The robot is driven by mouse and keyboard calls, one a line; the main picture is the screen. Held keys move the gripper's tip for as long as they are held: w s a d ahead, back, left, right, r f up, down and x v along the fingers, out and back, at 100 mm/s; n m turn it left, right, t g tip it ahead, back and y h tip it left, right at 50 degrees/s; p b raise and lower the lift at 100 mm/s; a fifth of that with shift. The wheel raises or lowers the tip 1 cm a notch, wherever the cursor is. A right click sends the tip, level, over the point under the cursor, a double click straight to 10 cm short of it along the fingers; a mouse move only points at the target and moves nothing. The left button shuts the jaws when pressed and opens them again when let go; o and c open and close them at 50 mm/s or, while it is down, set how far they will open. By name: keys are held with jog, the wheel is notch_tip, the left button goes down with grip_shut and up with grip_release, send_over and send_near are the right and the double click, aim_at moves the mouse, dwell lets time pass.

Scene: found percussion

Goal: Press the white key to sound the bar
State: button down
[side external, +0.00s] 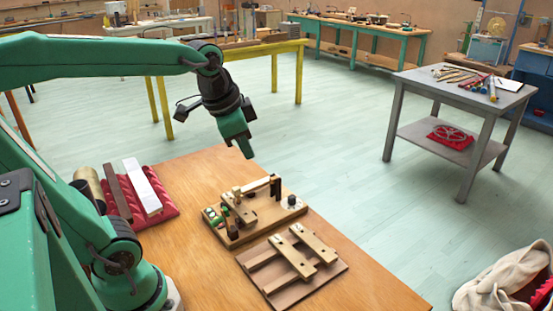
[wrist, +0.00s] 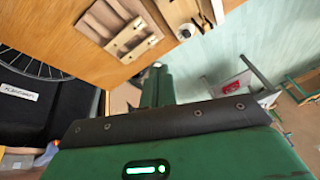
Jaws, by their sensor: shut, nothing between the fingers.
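My gripper (side external: 247,152) is shut and empty, pointing down in the air above the far side of the wooden table. It also shows as a green finger in the wrist view (wrist: 157,85). Below it in the side view is a wooden board (side external: 231,238) with a small mechanism. A slim white-topped lever (side external: 256,185), which looks like the white key, lies across it beside a dark upright post (side external: 275,187). My gripper is apart from it. In the wrist view, part of this board (wrist: 178,12) is cut off at the top edge, and the key is not clear.
A second board (side external: 322,277) with two wooden bars lies nearer the front. At left, a red ribbed pad (side external: 166,212) carries a white bar (side external: 143,187) and a brown bar (side external: 118,191). The table's (side external: 375,290) right front is clear. A grey side table (side external: 410,82) stands beyond.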

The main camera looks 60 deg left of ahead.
jog(key=w+a+m+g, duration=0.2)
jog(key=w+a+m, duration=0.55)
jog(key=w, duration=0.45)
jog(key=w+a+f+m+g, duration=0.2)
jog(key=w+a+f+m, duration=0.4)
jog(key=a, duration=0.5)
jog(key=shift+w+f, duration=0.85)
jog(key=shift+f, duration=0.45)
jog(key=shift+d+f, duration=0.1)
jog(key=shift+f, duration=0.1)
notch_tip(320, 180, down, 14)
jog(key=shift+r, duration=0.25)
jog(key=shift+f, duration=0.1)
